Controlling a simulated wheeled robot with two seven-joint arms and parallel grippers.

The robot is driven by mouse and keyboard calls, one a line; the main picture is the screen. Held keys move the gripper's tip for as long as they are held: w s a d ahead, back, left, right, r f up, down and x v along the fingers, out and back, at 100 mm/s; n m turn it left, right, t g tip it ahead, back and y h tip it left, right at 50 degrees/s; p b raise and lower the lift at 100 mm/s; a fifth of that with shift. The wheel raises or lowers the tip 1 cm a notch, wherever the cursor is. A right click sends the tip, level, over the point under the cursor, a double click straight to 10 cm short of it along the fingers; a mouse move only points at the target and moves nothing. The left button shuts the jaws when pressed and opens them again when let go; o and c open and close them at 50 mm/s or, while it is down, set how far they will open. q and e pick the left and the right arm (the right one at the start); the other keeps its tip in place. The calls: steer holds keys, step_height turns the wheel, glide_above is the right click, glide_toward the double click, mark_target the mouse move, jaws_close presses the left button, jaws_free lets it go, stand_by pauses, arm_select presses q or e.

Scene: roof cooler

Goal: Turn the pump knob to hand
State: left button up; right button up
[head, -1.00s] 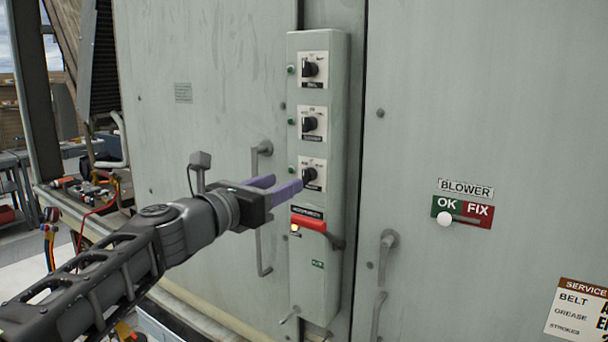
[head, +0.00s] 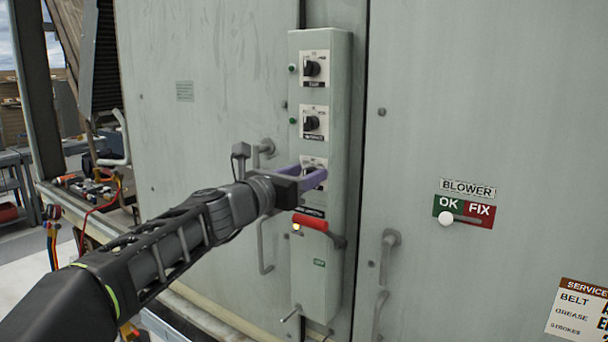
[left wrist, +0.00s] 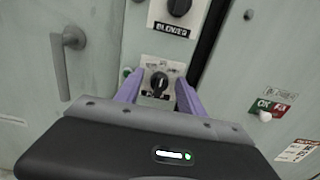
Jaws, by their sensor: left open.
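A tall pale green control panel (head: 315,262) carries three black knobs on white plates. The lowest knob (left wrist: 158,82) shows in the left wrist view, with a partly hidden label starting with P; its position words are too small to read. Its white mark points roughly upward in that view. My left gripper (head: 314,176) is open, its purple fingers on either side of this knob. In the left wrist view the fingers (left wrist: 158,91) flank it, with gaps visible. In the head view the fingers largely hide this knob. My right gripper is out of view.
The middle knob (head: 311,123), labelled BLOWER, and the top knob (head: 312,68) sit above. A red handle (head: 310,222) sticks out just below my fingers. A door handle (head: 262,152) is left of the panel. A BLOWER OK/FIX slider (head: 463,212) is at right.

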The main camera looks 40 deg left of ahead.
arm_select(q)
steer(key=shift+c, duration=0.3)
jaws_close()
stand_by(0.5)
steer(key=m+b, duration=0.2)
steer(key=m, duration=0.2)
steer(key=m+b, duration=0.3)
steer(key=m, duration=0.2)
steer(key=shift+d+f+m, duration=0.1)
steer(key=shift+d+m, duration=0.1)
steer(key=shift+m, duration=0.1)
stand_by(0.4)
steer(key=shift+o, duration=0.3)
jaws_free()
